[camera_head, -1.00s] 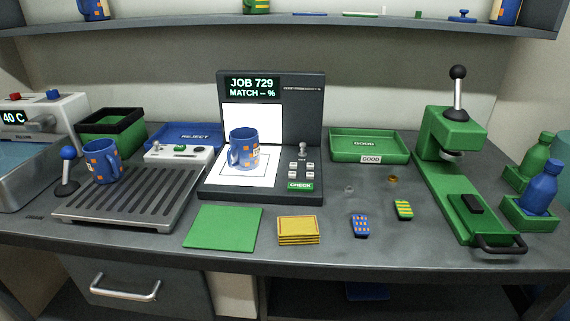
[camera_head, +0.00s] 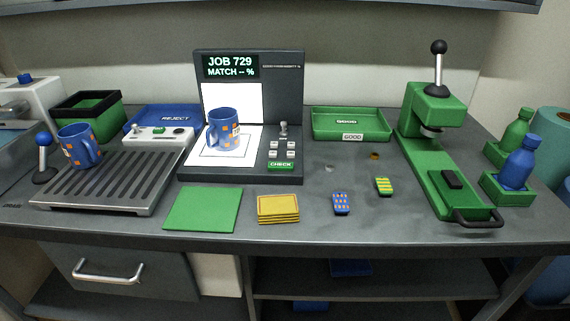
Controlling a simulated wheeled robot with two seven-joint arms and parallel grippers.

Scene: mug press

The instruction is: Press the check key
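The green check key (camera_head: 281,166) sits at the lower right of the dark inspection station (camera_head: 240,178), below several small grey keys and a small lever. The station's screen (camera_head: 231,67) reads "JOB 729" and "MATCH -- %". A blue mug (camera_head: 222,130) with orange squares stands upright on the station's white pad, in front of its white back panel. Neither of my grippers shows in the head view.
A second blue mug (camera_head: 78,147) stands on the slatted tray (camera_head: 112,182) at left. A reject tray (camera_head: 163,117), a good tray (camera_head: 351,125) and a green press (camera_head: 440,150) stand around. A green mat (camera_head: 203,209), yellow cards (camera_head: 278,209) and two small patterned pieces lie in front.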

